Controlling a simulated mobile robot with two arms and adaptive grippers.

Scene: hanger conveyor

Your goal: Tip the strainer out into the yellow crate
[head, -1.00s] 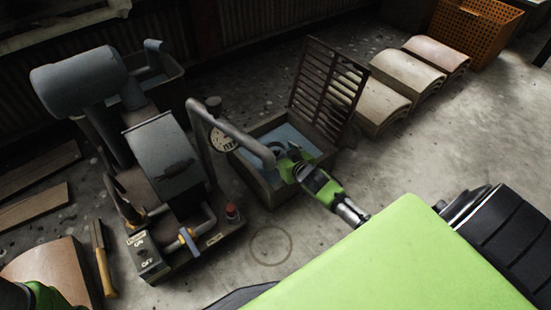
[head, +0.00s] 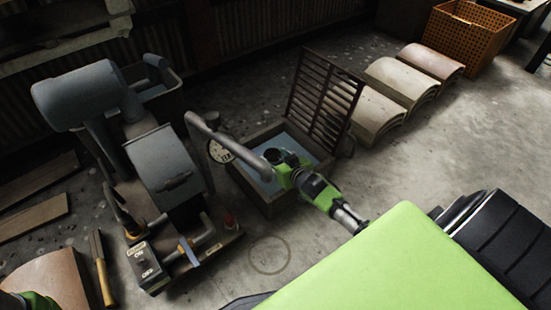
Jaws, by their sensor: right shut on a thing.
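The yellow crate (head: 467,33), a slatted orange-yellow box, stands on the floor at the far right. My right gripper (head: 284,160) is over the open sump box (head: 262,197), close to the end of the grey bent pipe. It is shut on a dark, round-looking thing (head: 289,157), probably the strainer; its shape and contents are too small and dark to tell. Bluish water (head: 299,139) shows in the box around it. Only a green and dark bit of my left arm shows at the bottom left; its gripper is out of view.
A slatted grate (head: 325,97) stands tilted up behind the box. Curved tiles (head: 402,80) lie between the box and the crate. A grey machine (head: 165,165) with the pipe (head: 226,143) stands left. The floor right of the box is fairly clear.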

